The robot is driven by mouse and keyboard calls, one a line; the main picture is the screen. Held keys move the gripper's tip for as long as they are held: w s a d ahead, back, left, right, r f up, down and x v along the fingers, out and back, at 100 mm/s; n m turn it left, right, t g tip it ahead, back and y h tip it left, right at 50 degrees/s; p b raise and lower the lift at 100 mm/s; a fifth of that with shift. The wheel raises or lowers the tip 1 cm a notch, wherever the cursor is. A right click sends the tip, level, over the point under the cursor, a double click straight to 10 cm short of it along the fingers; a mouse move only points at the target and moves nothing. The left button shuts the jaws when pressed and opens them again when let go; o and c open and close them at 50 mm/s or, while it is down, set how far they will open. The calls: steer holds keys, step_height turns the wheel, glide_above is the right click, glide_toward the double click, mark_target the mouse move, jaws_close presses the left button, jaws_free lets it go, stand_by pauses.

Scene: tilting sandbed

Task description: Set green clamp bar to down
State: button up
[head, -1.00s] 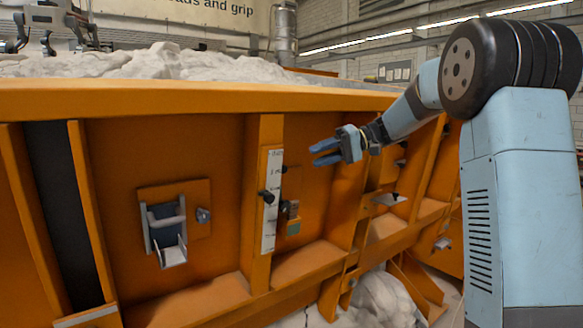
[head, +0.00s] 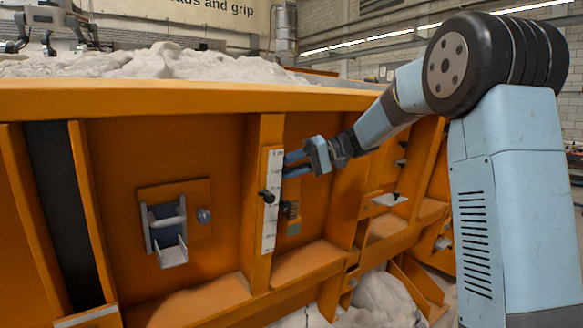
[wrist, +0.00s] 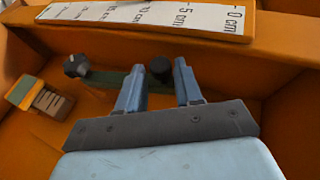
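The green clamp bar (wrist: 108,80) shows in the wrist view as a dark green strip lying along the panel beside the scale, partly hidden behind my fingers. A dark round knob (wrist: 160,69) sits at its middle, and a grey-black knob (wrist: 77,66) is at its left end. My gripper (wrist: 159,66) is open and empty; its blue fingertips lie either side of the middle knob in this picture, and I cannot tell whether they touch it. In the head view my gripper (head: 287,163) is just right of the white scale (head: 271,201), near its upper part, and hides the bar there.
A wood-and-green block (wrist: 40,96) sits to the left in the wrist view. A grey bracket (head: 165,228) is on the left panel. A small shelf (head: 389,200) projects at right.

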jaws_close()
steer(key=shift+f, duration=0.1)
stand_by(0.4)
